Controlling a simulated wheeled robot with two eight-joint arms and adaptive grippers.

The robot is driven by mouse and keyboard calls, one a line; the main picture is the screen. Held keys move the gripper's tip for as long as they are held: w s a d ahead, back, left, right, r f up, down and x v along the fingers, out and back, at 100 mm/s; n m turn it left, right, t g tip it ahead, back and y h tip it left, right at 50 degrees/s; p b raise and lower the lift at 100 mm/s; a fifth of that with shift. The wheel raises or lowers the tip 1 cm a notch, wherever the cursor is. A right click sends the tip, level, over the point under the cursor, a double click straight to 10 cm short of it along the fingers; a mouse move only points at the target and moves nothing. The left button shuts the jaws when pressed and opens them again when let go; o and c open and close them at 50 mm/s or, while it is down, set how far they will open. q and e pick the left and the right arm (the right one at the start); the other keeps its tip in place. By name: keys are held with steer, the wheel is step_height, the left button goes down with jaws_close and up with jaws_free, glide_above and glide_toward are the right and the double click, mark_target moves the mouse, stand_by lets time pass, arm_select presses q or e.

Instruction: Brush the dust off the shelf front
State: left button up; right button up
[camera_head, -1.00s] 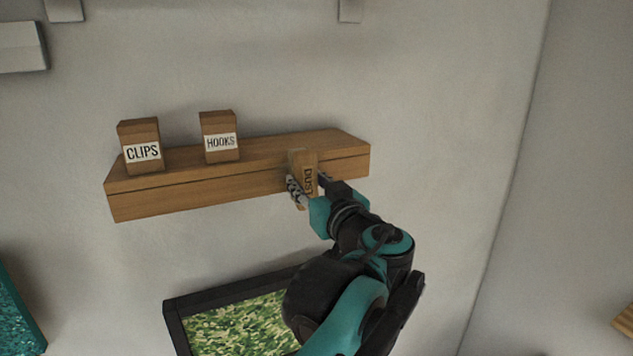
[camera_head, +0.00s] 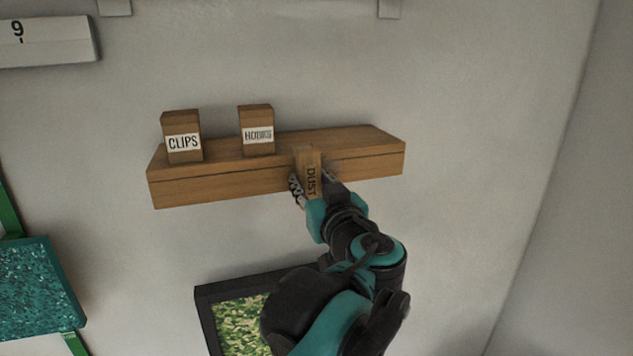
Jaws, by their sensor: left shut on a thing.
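The wooden shelf (camera_head: 220,188) is fixed on the grey wall, its long front facing me. The brush is upright at the shelf front, right of the shelf's middle. It overlaps the shelf front in the view; I cannot tell whether it touches. Its bristles are not visible, and I cannot make out dust on the front. My right gripper is not in view.
A box labelled "CLIPS" (camera_head: 183,137) and a box labelled "HOOKS" (camera_head: 257,131) stand on the shelf top, left of the brush. A dark-framed green picture (camera_head: 207,308) hangs below. A teal glittery panel (camera_head: 38,289) is at the left. The wall right of the shelf is clear.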

arm_select(q)
steer(key=shift+d, duration=0.1)
steer(key=shift+s+d, duration=0.25)
steer(key=shift+s, duration=0.1)
steer(key=shift+v, duration=2.45)
steer(key=shift+a, duration=0.1)
steer(key=v, duration=0.3)
steer(key=shift+s+p, duration=0.1)
steer(key=shift+p, duration=0.25)
steer(key=shift+x, duration=3.5)
steer(key=shift+x, duration=0.95)
